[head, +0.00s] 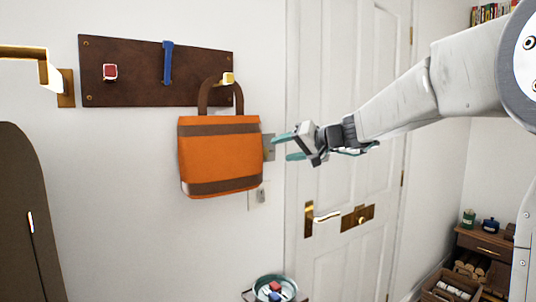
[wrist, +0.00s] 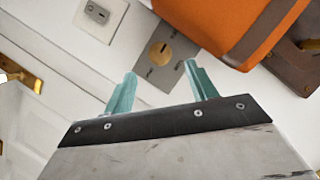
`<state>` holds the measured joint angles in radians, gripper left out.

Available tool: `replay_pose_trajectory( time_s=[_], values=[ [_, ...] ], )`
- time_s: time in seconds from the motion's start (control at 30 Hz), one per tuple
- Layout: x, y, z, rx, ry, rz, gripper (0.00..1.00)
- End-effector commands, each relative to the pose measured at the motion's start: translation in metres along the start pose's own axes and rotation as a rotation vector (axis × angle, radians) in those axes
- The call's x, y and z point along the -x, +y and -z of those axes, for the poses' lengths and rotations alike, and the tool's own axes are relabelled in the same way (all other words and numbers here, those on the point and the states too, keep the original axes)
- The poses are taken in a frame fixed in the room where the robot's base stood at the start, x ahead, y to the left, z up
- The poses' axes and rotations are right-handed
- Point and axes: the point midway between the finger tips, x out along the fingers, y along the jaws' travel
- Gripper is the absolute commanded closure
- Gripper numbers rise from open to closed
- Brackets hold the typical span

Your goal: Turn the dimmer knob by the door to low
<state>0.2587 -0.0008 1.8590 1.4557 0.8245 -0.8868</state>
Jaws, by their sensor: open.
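The dimmer is a grey plate (wrist: 182,52) with a round brass knob (wrist: 160,54) on the white wall. In the wrist view the knob lies just beyond the fingertips, between them, and is uncovered. A small dark mark shows on the knob; its setting is too small to read. In the head view only a strip of the plate (head: 268,146) shows between the orange bag and my gripper; the knob is hidden. My gripper (head: 283,148) is open and empty, its teal fingers pointing at the plate. In the wrist view the fingertips (wrist: 161,71) appear short of the knob.
An orange bag (head: 220,150) hangs from a brown peg board (head: 135,70), close beside the plate. A second wall plate (head: 258,196) sits below. The white door (head: 345,90) with its brass handle (head: 325,217) stands right. A bowl (head: 275,288) with small items is lower down.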

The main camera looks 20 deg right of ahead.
Motion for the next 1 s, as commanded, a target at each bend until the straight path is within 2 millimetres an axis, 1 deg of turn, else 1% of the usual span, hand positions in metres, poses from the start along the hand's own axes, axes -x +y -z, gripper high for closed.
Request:
replay_pose_trajectory(
  time_s=[0.17,0.3,0.43,0.6,0.83,0.87,0.9,0.97,1.0],
  values=[
    [-0.024,0.001,0.001,-0.003,0.003,0.001,0.43],
    [-0.047,0.001,0.001,-0.004,0.003,0.002,0.43],
    [-0.064,0.001,0.001,-0.003,0.002,0.001,0.43],
    [-0.074,0.001,0.002,-0.002,0.004,0.000,0.43],
    [-0.074,0.001,0.002,-0.002,0.004,0.000,0.43],
    [-0.074,0.001,0.002,-0.002,0.004,0.000,0.46],
    [-0.074,0.001,0.002,-0.002,0.004,0.000,0.57],
    [-0.074,0.001,0.002,-0.002,0.004,0.000,0.74],
    [-0.074,0.001,0.002,-0.002,0.004,0.000,0.85]
  ],
)
